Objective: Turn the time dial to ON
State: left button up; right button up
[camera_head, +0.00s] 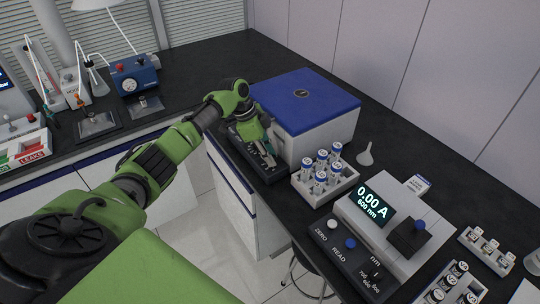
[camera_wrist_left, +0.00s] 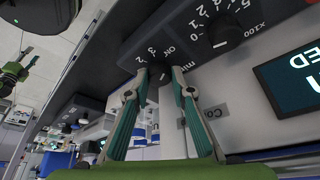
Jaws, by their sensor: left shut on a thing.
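The time dial (camera_wrist_left: 154,75) is a small dark knob on a black panel, with "min", "2", "3" and "ON" printed around it in the left wrist view. The panel (camera_head: 235,142) fronts a white box with a blue lid (camera_head: 305,97). My left gripper (camera_head: 268,158) is at this panel, fingers pointing down. In the left wrist view, its fingertips (camera_wrist_left: 154,74) are on both sides of the dial and shut on it. The fingers hide part of the dial, so its pointer is hard to read. A green arm, apparently my right, shows small at upper left; its jaws are unclear.
A second dial (camera_wrist_left: 226,34) marked "x100" sits beside the time dial, near a dark display (camera_wrist_left: 290,78). A rack of blue-capped tubes (camera_head: 323,176) stands close to the gripper. A photometer (camera_head: 385,225) and a funnel (camera_head: 365,154) stand to the right.

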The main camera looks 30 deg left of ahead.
pick_arm(q)
jog(key=o, duration=1.1)
jog(key=v, duration=1.2)
